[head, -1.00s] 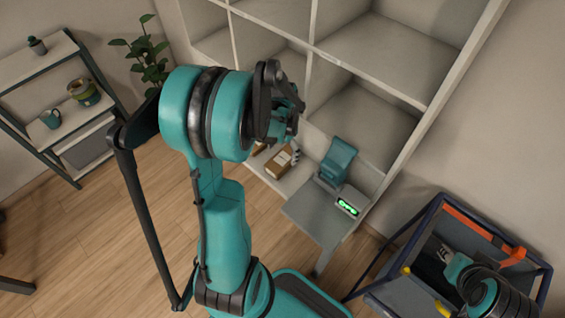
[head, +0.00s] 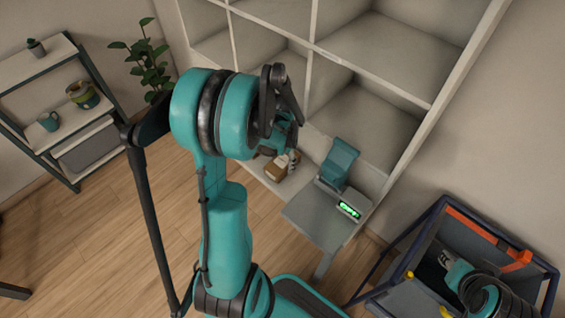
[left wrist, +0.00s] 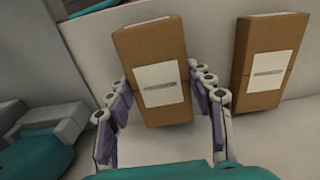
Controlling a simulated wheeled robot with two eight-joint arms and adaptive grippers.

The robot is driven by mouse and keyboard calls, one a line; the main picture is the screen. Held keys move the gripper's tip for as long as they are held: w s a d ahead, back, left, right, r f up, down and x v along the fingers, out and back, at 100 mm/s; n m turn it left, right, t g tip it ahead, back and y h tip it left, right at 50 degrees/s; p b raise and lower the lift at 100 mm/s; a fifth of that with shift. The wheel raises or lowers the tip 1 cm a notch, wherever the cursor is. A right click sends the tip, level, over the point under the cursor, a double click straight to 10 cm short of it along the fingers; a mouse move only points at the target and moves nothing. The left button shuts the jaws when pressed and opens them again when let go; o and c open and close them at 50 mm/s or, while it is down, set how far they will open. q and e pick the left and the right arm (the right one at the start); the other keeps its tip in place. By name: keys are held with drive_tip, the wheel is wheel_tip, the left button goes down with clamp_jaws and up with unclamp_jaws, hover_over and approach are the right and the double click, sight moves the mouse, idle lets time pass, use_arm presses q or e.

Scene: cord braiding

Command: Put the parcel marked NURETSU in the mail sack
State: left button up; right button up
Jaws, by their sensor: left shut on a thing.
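My left gripper (head: 285,150) reaches down to the low shelf of the white unit, partly hidden behind its own wrist. In the left wrist view it (left wrist: 163,102) is shut on a brown parcel (left wrist: 150,48), which sits slightly tilted between the fingers. Its white label is too blurred to read. A brown parcel also shows by the fingers in the head view (head: 281,168). A second brown parcel (left wrist: 268,60) with an unreadable label stands to the right. The mail sack seems to be the open blue-framed holder (head: 475,250) at lower right. My right gripper (head: 445,258) is over it, its jaws unclear.
White dividers (head: 308,88) rise behind. A small rack (head: 70,130) and a plant (head: 148,58) are at the left.

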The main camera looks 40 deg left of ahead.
sight(282, 161)
use_arm(q)
wheel_tip(282, 161, up, 10)
drive_tip(key=p, duration=0.4)
